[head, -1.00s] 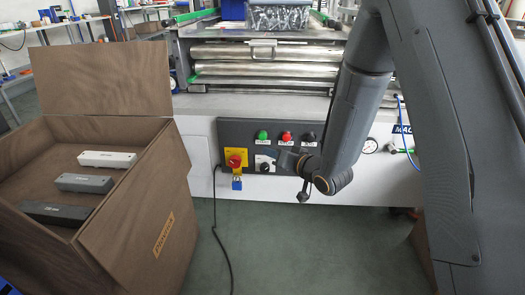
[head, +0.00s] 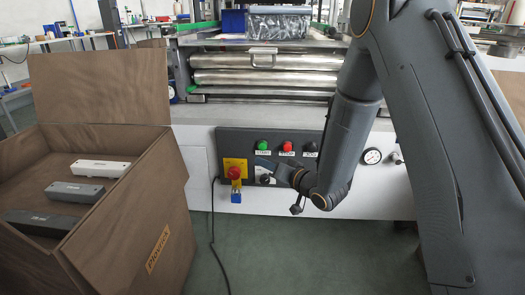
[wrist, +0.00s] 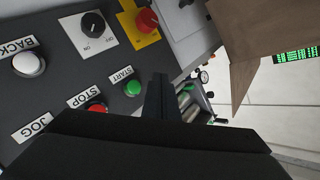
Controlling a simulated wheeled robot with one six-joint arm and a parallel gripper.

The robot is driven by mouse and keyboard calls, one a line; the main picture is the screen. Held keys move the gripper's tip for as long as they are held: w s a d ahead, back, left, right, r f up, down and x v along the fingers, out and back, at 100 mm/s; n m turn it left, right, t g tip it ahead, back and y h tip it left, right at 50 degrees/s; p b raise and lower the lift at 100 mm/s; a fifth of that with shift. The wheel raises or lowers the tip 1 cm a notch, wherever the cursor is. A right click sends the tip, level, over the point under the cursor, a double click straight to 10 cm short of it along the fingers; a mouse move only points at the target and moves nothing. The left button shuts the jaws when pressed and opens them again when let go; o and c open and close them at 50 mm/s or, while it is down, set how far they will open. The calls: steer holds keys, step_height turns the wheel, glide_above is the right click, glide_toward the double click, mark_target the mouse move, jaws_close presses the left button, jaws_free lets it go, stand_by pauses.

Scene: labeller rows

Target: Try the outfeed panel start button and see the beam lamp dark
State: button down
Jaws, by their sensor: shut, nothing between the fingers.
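The dark control panel (head: 225,150) is on the machine's white front in the head view. Its green START button (head: 263,145) shows beside the red STOP button (head: 287,146). In the wrist view the START button (wrist: 132,88) is just left of my dark fingers, apart from them in the picture; STOP (wrist: 96,108) is partly hidden below. My gripper (head: 266,163) is shut and empty, in front of the panel just below START. It also shows in the wrist view (wrist: 160,92). I cannot make out a beam lamp.
An emergency stop (head: 234,172) on a yellow plate, with a blue padlock (head: 236,197), is left of my gripper. A black OFF/ON selector (wrist: 93,23) and white BACK button (wrist: 29,64) are near. A brown wooden box (head: 130,235) stands left. A cable hangs below the panel.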

steer(key=w+b, duration=0.1)
steer(key=w, duration=0.5)
steer(key=shift+w+d, duration=0.1)
stand_by(2.0)
steer(key=shift+w, duration=0.35)
steer(key=shift+w, duration=0.5)
stand_by(0.7)
steer(key=shift+s, duration=0.15)
steer(key=shift+s+p, duration=0.65)
steer(key=shift+s, duration=0.15)
steer(key=shift+s+p, duration=1.4)
steer(key=shift+s, duration=1.1)
